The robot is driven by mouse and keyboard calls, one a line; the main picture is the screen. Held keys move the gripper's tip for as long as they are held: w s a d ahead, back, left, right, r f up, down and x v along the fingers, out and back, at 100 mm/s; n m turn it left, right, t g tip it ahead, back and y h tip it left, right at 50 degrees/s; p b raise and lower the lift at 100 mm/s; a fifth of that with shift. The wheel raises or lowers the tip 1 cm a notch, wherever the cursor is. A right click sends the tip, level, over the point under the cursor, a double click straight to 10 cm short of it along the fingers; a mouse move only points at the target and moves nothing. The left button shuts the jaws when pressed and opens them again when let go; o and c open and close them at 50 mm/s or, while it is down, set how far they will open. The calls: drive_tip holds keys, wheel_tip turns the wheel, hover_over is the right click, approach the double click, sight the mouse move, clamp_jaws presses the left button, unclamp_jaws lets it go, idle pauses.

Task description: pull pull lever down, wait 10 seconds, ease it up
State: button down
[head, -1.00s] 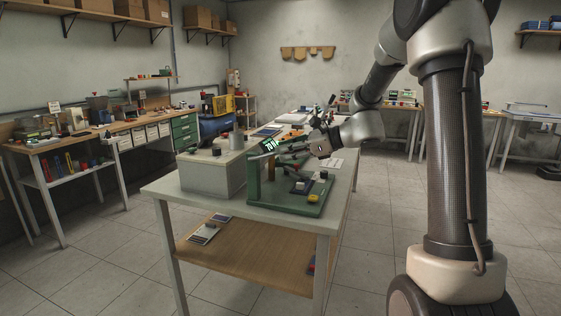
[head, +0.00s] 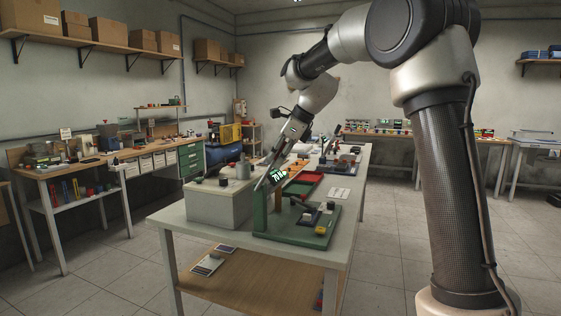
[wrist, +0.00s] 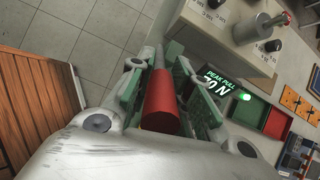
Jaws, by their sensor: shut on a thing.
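In the wrist view, a thick red grip (wrist: 160,108) on a thin grey rod lies between the two green-padded fingers of my gripper (wrist: 163,88). It looks like the pull lever's handle. My gripper is shut on it. A display (wrist: 222,82) beside it reads "PEAK PULL 70 N", with a bright green lamp (wrist: 245,97) near it. In the head view, my gripper (head: 271,164) points steeply down over the green stand (head: 261,211), close to the tilted display (head: 275,177). The lever is mostly hidden there by my gripper.
A grey box (head: 216,208) with knobs stands left of the stand on the table (head: 180,217). The stand's green base (head: 290,237) carries a dark block and a yellow part. A red tray (head: 303,184) lies behind. Floor to the right of the table is clear.

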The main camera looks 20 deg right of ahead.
drive_tip(key=shift+a, duration=0.1)
idle(0.4)
drive_tip(key=c, duration=1.3)
unclamp_jaws()
drive_tip(key=shift+o, duration=0.2)
drive_tip(key=v, duration=1.2)
drive_tip(key=shift+w, duration=0.1)
